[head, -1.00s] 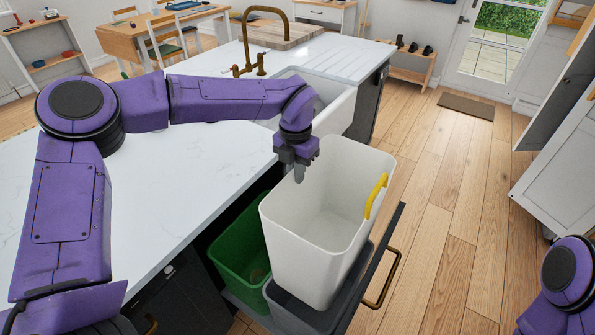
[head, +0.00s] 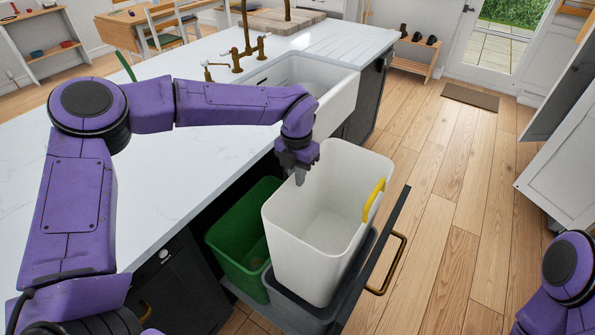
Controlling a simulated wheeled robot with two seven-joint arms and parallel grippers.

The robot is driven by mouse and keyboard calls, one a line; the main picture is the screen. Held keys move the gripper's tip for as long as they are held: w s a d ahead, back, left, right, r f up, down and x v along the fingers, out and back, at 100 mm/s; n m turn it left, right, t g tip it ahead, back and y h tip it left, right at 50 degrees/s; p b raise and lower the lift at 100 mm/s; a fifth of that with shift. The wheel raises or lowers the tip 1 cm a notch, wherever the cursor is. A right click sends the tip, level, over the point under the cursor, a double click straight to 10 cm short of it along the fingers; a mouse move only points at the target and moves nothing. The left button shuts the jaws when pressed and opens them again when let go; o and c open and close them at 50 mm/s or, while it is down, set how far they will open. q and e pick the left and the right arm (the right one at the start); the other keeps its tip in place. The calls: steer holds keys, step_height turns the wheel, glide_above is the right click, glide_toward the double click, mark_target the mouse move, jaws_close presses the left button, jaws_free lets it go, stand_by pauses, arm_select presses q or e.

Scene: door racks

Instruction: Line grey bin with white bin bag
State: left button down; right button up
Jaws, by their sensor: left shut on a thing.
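The white bin bag (head: 310,235) is an open, bin-shaped bag with a yellow strap (head: 374,200) on its right side. It stands upright, its lower end at the mouth of the grey bin (head: 290,308). Only parts of the grey bin's rim and wall show around the bag's bottom, so how deep the bag sits is hard to tell. My left gripper (head: 299,176) points down and is shut on the bag's rim at the far left. The bag wall hides part of its fingers. My right gripper is out of view; only part of that arm shows at lower right.
A green bin (head: 232,262) stands left of the grey bin in the pulled-out drawer, whose dark front (head: 393,225) has a brass handle (head: 392,268). The white worktop (head: 180,185) with its sink (head: 335,98) lies left and behind. The wooden floor (head: 455,190) at right is clear.

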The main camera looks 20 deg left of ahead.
mark_target(297, 202)
arm_select(q)
step_height(297, 202, down, 31)
steer(key=b, duration=1.8)
stand_by(0.3)
steer(key=shift+s+r, duration=0.1)
steer(key=c, duration=1.2)
jaws_free()
steer(key=shift+s, duration=0.1)
step_height(297, 202, up, 20)
steer(key=p, duration=1.6)
steer(key=shift+r, duration=0.1)
